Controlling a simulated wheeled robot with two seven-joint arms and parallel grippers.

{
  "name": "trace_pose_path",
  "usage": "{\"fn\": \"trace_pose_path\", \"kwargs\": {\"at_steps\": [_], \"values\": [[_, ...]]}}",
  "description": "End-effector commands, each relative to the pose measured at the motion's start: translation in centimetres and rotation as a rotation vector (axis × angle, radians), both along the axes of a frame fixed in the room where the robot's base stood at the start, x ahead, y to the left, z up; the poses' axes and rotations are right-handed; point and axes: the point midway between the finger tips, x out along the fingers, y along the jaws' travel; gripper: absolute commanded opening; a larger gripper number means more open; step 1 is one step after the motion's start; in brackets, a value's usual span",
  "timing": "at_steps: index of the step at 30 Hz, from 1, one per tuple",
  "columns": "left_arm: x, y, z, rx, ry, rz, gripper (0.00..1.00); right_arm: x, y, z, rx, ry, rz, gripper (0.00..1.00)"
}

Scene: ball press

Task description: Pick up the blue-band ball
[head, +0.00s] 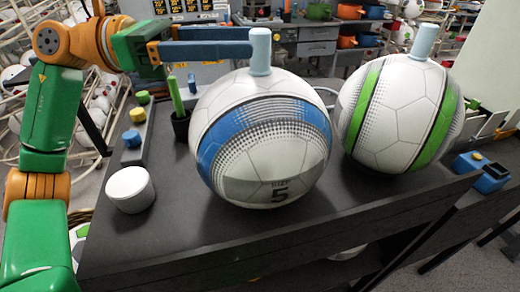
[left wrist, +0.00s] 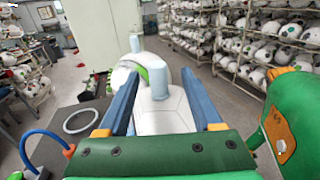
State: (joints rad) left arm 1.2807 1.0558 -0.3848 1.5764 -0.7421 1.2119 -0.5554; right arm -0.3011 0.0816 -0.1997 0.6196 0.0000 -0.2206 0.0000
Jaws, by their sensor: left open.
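The blue-band ball (head: 262,150) is white with a wide blue band and a "5". It sits on the dark table (head: 200,240), and an upright grey-blue peg (head: 260,52) stands on its top. My left gripper (head: 249,41) is open at peg height, its two blue fingers pointing at the peg from the left. In the left wrist view the peg (left wrist: 158,82) shows between the fingertips, with a gap on each side. The green-band ball (head: 400,112) is just right of the blue-band ball and has its own peg (head: 424,40). My right gripper is out of view.
A white cylinder (head: 130,189) stands at the table's left front. A blue box (head: 490,176) is at the right. Ball racks (left wrist: 270,40) stand farther off.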

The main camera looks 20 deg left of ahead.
Motion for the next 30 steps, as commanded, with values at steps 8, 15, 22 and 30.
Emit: {"fn": "trace_pose_path", "kwargs": {"at_steps": [8,15,22,30], "values": [[1.4,-4.1,0.7,0.002,0.002,-0.005,0.67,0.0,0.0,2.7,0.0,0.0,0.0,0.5],[2.2,-6.7,0.2,0.0,-0.001,-0.001,0.67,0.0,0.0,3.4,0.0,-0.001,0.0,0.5],[2.2,-6.6,0.1,0.0,0.0,0.0,0.45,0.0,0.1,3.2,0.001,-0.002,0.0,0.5],[2.2,-6.6,0.1,0.0,0.0,0.0,0.0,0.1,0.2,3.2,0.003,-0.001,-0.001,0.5]]}}
